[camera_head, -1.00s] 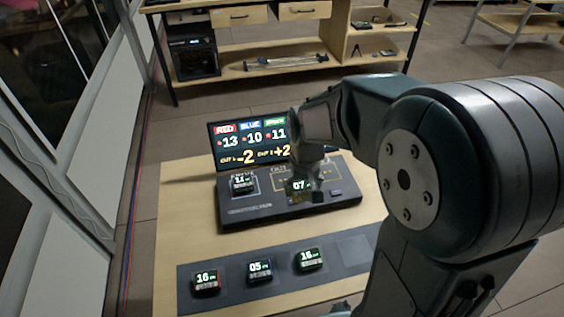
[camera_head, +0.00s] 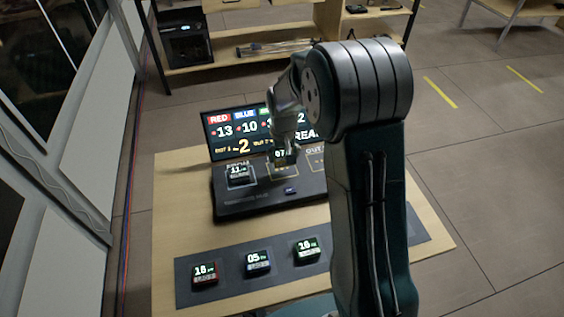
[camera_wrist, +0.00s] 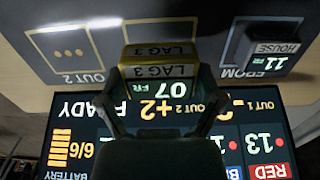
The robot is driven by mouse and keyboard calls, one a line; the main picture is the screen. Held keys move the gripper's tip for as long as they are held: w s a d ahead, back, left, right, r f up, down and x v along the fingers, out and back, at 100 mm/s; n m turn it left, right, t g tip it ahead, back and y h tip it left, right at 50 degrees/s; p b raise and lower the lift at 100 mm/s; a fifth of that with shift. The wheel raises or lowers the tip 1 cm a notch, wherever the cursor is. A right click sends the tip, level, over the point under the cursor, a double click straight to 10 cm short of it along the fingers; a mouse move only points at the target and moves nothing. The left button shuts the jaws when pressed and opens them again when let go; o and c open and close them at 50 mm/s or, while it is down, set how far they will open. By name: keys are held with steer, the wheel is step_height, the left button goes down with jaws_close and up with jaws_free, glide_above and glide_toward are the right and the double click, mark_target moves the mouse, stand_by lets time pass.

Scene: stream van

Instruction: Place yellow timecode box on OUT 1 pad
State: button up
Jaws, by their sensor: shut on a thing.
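The yellow timecode box (camera_wrist: 158,72) shows "LAG 3" and "07 FR" in the wrist view. My gripper (camera_wrist: 162,100) is shut on it, one finger on each side. In the head view my gripper (camera_head: 285,157) is over the console's middle pad (camera_head: 283,172), and the box (camera_head: 281,153) is mostly hidden. The wrist view shows this pad's outline (camera_wrist: 102,48) around the box; its label is hidden. I cannot tell whether the box touches the pad. The OUT 2 pad (camera_wrist: 66,50) beside it is empty.
A dark box marked HOUSE (camera_wrist: 273,47) sits on the FROM pad, also in the head view (camera_head: 240,175). A lit screen (camera_head: 222,145) stands behind the console (camera_head: 235,205). Several boxes, including one reading 05 (camera_head: 258,262), lie on the front mat (camera_head: 225,279).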

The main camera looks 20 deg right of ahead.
mark_target(282, 163)
steer(key=shift+w+f, duration=0.75)
steer(key=shift+f, duration=0.2)
steer(key=shift+w+f, duration=0.1)
steer(key=shift+f, duration=1.5)
steer(key=o, duration=0.9)
steer(key=shift+o, duration=0.2)
